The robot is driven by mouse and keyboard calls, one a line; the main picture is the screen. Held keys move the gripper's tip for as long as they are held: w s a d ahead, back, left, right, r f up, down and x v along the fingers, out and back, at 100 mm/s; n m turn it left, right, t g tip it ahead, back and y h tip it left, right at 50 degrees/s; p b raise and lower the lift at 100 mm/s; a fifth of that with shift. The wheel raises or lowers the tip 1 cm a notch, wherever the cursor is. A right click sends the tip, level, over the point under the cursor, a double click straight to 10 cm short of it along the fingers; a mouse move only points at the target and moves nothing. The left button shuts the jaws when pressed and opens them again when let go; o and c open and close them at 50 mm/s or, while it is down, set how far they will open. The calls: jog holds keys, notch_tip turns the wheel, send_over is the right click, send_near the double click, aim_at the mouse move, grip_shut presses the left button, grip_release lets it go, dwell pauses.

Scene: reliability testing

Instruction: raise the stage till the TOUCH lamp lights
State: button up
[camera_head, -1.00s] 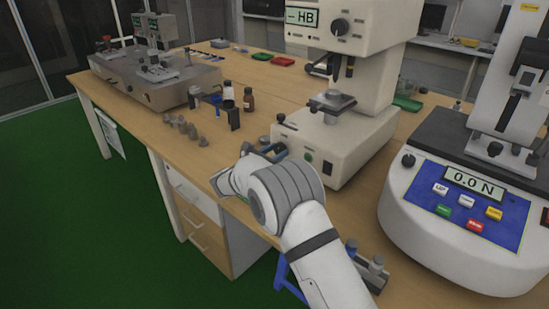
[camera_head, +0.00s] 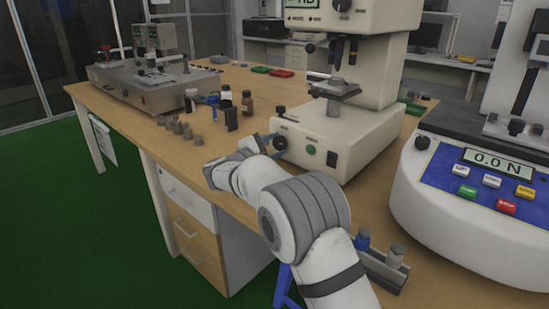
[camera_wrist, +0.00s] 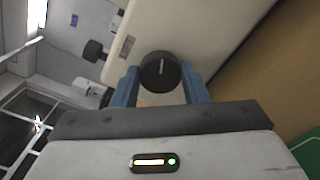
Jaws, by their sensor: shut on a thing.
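The cream hardness tester (camera_head: 325,135) stands at the middle of the bench, its display partly cut off at the top. Its grey stage (camera_head: 335,90) carries a small block (camera_head: 337,82) just below the indenter; I cannot tell if they touch. My gripper (camera_wrist: 162,84) is shut on the black front knob (camera_wrist: 160,72), one blue finger on each side. The knob's white mark points nearly straight up in the wrist view. In the head view the knob (camera_head: 281,143) sits at the base's left front. A small green round part (camera_head: 310,149) is beside it; no TOUCH label is readable.
A white force tester (camera_head: 460,215) reading 0.0 N stands at the right. A grey holder with cylinders (camera_head: 385,265) lies close to my arm. Several small grey weights (camera_head: 180,128) and a brown bottle (camera_head: 247,102) stand left of the tester.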

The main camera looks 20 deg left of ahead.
jog(key=m+b, duration=0.1)
jog(key=b, duration=0.1)
jog(key=m+b, duration=0.2)
jog(key=shift+f+m, duration=0.3)
jog(key=shift+f, duration=0.05)
jog(key=m+b, duration=0.2)
jog(key=b, duration=0.1)
jog(key=shift+r+m, duration=0.15)
jog(key=shift+m, duration=0.25)
jog(key=o, duration=1)
jog(key=shift+r, duration=0.1)
jog(key=shift+s, duration=0.1)
jog(key=p+v, duration=0.2)
jog(key=v, duration=0.5)
jog(key=shift+s+a, duration=0.1)
jog(key=shift+s, duration=0.2)
